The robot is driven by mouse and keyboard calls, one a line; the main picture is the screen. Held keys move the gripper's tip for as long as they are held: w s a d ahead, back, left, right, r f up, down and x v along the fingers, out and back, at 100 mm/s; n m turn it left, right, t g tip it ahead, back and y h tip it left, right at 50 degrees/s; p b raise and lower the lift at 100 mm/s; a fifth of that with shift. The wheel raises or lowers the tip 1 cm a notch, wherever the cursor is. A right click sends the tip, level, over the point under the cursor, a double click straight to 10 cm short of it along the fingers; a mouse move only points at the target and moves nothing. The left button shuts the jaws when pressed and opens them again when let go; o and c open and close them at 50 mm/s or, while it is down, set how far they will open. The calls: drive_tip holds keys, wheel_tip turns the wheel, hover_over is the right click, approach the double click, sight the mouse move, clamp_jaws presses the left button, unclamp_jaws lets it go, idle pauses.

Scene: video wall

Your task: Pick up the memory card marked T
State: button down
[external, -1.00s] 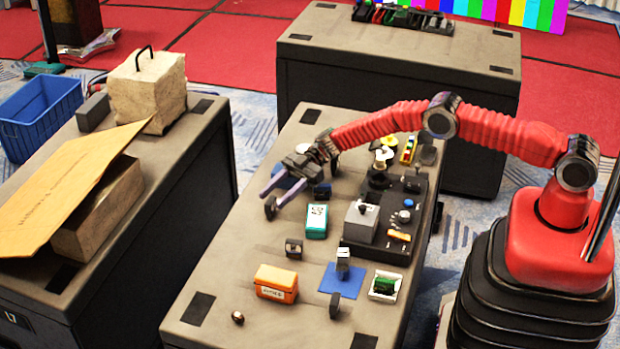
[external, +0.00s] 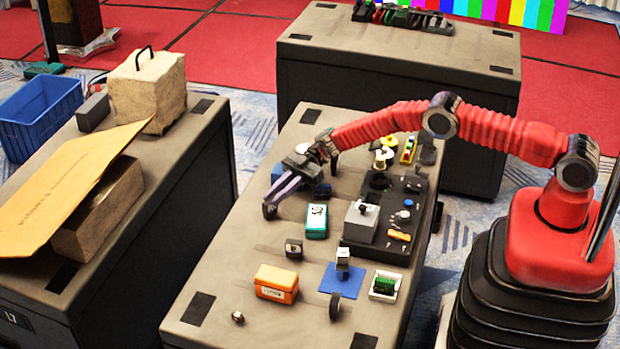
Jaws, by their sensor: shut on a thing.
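My gripper (external: 273,202) reaches left over the middle table, low near its left side. Its two long fingers are closed together on a small dark card-like piece (external: 269,212) at their tips. The piece looks upright and at or close to the tabletop; I cannot tell whether it touches it. No letter T can be read on it at this size. Similar small dark pieces are on the same table: one (external: 293,248) in front of the gripper and one (external: 335,305) near the blue square. Their marks are not readable either.
A teal box (external: 316,221) and a black console (external: 385,243) with a grey block stand right of the gripper. An orange box (external: 276,284) and a blue square (external: 344,282) are nearer the front. The table's left strip is mostly clear.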

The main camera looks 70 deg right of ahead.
drive_tip(key=shift+r, duration=0.8)
wheel_tip(320, 180, up, 5)
drive_tip(key=f+v, duration=0.3)
drive_tip(key=v, duration=1.4)
drive_tip(key=shift+s+d, duration=0.3)
drive_tip(key=shift+d, duration=0.35)
